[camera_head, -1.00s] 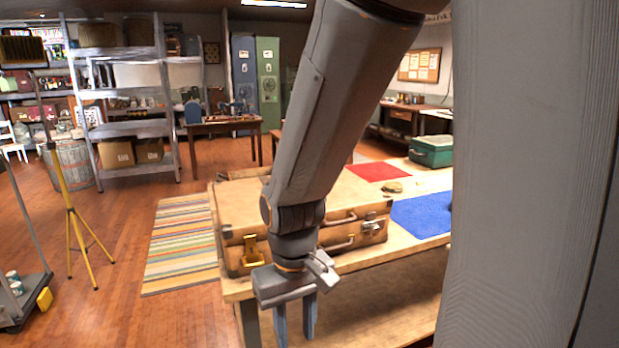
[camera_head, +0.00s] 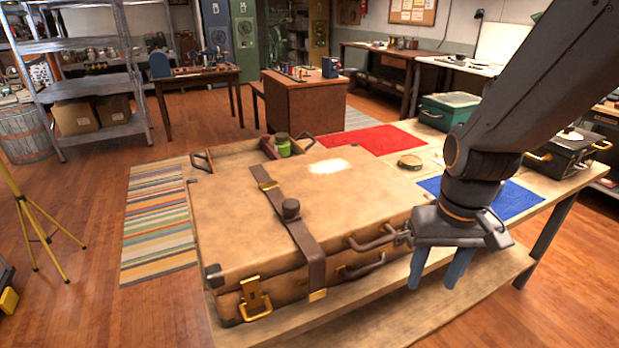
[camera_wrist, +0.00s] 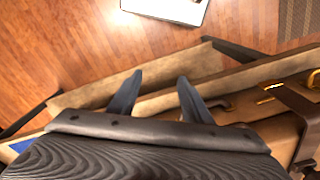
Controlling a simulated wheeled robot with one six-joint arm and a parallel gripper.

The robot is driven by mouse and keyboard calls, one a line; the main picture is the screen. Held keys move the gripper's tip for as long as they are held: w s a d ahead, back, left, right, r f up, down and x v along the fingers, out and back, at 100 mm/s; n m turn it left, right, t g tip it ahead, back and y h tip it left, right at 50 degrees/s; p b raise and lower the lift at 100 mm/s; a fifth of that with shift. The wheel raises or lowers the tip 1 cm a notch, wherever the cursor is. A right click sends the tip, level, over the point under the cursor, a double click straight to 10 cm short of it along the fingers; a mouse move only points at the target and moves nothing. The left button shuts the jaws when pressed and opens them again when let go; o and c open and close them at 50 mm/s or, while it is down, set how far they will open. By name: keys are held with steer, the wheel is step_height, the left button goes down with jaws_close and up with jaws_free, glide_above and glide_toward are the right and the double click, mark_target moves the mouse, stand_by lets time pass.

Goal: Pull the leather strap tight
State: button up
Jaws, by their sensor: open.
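A dark brown leather strap (camera_head: 292,220) runs over the lid of a tan suitcase (camera_head: 232,226) and hangs down its front side, with a brass piece at its lower end. A dark round knob (camera_head: 291,208) stands on the strap. The suitcase lies closed on the wooden table. My gripper (camera_head: 436,284) is to the right of the suitcase's front right corner, open and empty, with its fingers pointing down. In the wrist view my gripper (camera_wrist: 155,92) shows both fingers apart, and the strap (camera_wrist: 296,112) is at the right edge.
A green jar (camera_head: 282,147) stands behind the lid. A red cloth (camera_head: 373,140), a blue cloth (camera_head: 510,197), a round tin (camera_head: 411,162) and a green case (camera_head: 446,112) are on the table (camera_head: 556,184).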

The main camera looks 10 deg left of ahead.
steer(key=w+a+r+n+p, duration=0.2)
steer(key=w+a+r+p, duration=0.1)
steer(key=r, duration=0.3)
step_height(320, 180, up, 12)
steer(key=n+p, duration=0.4)
steer(key=n, duration=0.4)
glide_above(291, 203)
steer(key=shift+d+r, duration=0.1)
steer(key=shift+d, duration=0.15)
steer(key=shift+a, duration=0.3)
steer(key=shift+f, duration=0.35)
steer(key=shift+f+p, duration=0.6)
steer(key=shift+f, duration=2.8)
steer(key=shift+c, duration=0.3)
jaws_close()
